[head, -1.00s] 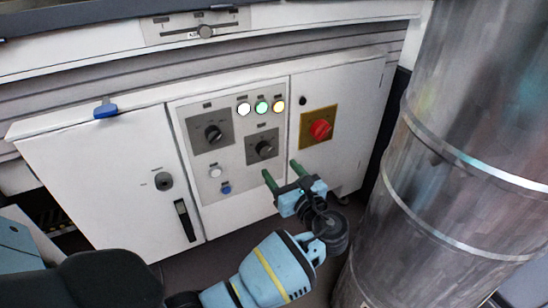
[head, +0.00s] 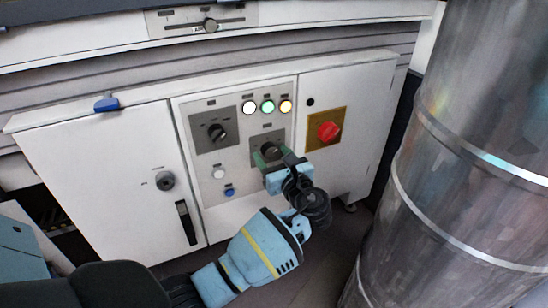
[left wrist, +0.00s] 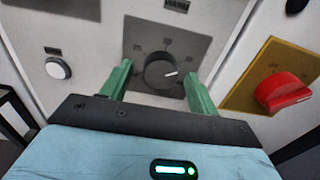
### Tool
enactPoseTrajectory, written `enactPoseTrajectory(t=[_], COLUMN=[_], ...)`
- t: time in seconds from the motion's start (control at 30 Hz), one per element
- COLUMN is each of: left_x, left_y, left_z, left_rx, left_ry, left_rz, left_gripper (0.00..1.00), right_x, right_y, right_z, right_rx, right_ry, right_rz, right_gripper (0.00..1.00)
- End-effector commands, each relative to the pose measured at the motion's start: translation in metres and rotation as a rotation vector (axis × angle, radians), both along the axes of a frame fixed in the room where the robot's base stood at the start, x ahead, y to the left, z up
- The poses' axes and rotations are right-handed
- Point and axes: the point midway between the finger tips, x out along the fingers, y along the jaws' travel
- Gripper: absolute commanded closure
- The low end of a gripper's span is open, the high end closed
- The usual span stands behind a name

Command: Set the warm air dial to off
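The cabinet's control panel (head: 236,180) carries two black dials on grey plates. The upper left dial (head: 217,132) stands clear of my gripper. My left gripper (head: 272,156) is at the lower right dial (head: 269,149) and partly hides it. In the left wrist view this dial (left wrist: 161,71) sits between the two green fingers of my open left gripper (left wrist: 158,72), with a gap on each side. Its white pointer mark points right and slightly up. My right gripper is out of view.
A red rotary switch (head: 328,131) on a yellow plate is right of the dial. Lit lamps (head: 267,107) sit above it; a white button (head: 219,173) and a blue button (head: 229,190) are lower left. A large metal duct (head: 450,190) stands close on the right.

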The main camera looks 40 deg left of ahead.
Motion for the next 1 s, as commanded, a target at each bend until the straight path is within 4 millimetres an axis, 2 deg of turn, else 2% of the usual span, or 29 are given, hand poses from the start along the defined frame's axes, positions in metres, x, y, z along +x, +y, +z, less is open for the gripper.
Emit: enactPoseTrajectory(t=[0.03, 0.33, 0.67, 1.0], left_x=[0.000, 0.000, 0.000, 0.000], left_y=[0.000, 0.000, -0.001, -0.001], left_z=[0.000, 0.000, 0.000, 0.001], left_rx=[0.000, -0.001, -0.020, -0.112], left_ry=[0.000, 0.000, -0.047, -0.266], left_rz=[0.000, 0.000, 0.001, 0.001], left_gripper=[0.45, 0.84, 0.84, 0.84], right_x=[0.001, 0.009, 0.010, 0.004], right_y=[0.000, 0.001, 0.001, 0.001], right_z=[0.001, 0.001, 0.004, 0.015], right_rx=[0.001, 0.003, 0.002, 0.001], right_ry=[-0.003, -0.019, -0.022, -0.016], right_rz=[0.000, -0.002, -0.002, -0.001], right_gripper=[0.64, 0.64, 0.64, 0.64])
